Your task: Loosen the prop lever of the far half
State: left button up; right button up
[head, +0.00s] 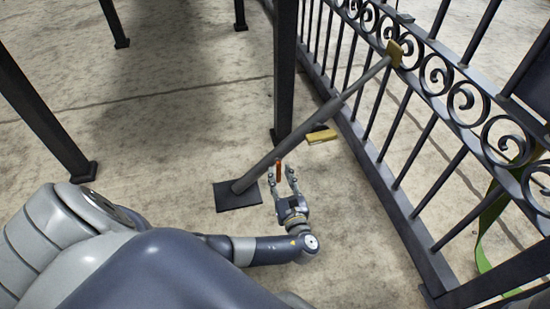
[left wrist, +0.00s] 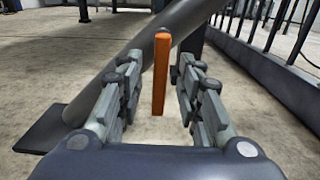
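A grey prop (head: 310,125) slants from a dark foot plate (head: 238,195) on the ground up to a brass bracket (head: 395,53) on the scroll gate (head: 440,75). An orange lever (head: 278,170) stands out from the prop's lower part. My left gripper (head: 281,174) is open, with its fingers on either side of the lever. In the left wrist view the lever (left wrist: 161,75) stands upright between the two open fingers, with gaps visible on both sides. The prop (left wrist: 130,65) passes behind it. My right gripper is not in view.
A yellow block (head: 321,136) lies on the ground beside a dark post (head: 285,70), close beyond my left gripper. The gate's bars run along the right. A green strip (head: 490,225) shows behind the gate. Open concrete lies left of the prop.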

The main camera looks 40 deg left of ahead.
pick_arm(q)
jog(key=shift+w+a, duration=0.1)
jog(key=shift+w, duration=0.05)
jog(key=shift+c, duration=0.5)
grip_shut()
